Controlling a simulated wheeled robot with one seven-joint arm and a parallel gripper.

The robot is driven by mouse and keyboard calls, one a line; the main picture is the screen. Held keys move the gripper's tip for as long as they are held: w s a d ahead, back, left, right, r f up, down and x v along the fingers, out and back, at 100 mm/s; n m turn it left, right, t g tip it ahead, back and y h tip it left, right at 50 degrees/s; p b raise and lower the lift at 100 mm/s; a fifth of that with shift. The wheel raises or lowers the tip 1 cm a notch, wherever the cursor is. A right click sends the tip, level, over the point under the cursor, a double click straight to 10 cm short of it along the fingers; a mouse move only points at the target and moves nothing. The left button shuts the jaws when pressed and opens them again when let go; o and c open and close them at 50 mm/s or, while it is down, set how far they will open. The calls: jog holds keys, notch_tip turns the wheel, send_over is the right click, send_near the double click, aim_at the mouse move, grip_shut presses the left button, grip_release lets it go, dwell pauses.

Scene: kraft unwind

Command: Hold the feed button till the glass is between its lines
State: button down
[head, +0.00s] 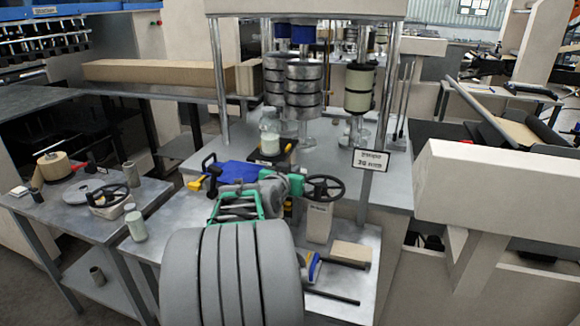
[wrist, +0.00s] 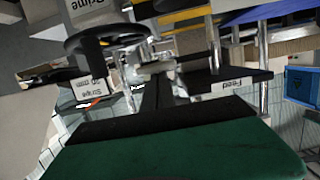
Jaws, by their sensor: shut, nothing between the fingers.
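The glass (head: 270,142) is a small clear jar with pale liquid in its lower part, upright on a dark stand (head: 287,157) at mid-bench in the head view. Its lines are too small to make out. In the wrist view, which looks upside down, the Feed label (wrist: 232,87) is on the front of a dark plate. The feed button itself I cannot make out. In the head view my arm hides the fingertips.
A black handwheel (head: 324,188) on a pale post stands right of my gripper; a Prime label (wrist: 92,5) shows by it. A Stripe sign (head: 370,160) stands behind. Metal rollers (head: 304,88) rise at the back. A side table (head: 60,205) at left holds loose parts.

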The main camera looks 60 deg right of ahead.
notch_tip(320, 180, up, 3)
jog(key=shift+f+p, duration=0.2)
jog(key=shift+p, duration=0.25)
jog(key=r+b+v, duration=0.1)
jog(key=b+v, duration=0.1)
jog(key=v, duration=0.8)
jog(key=shift+b, duration=0.4)
jog(key=shift+r, duration=0.15)
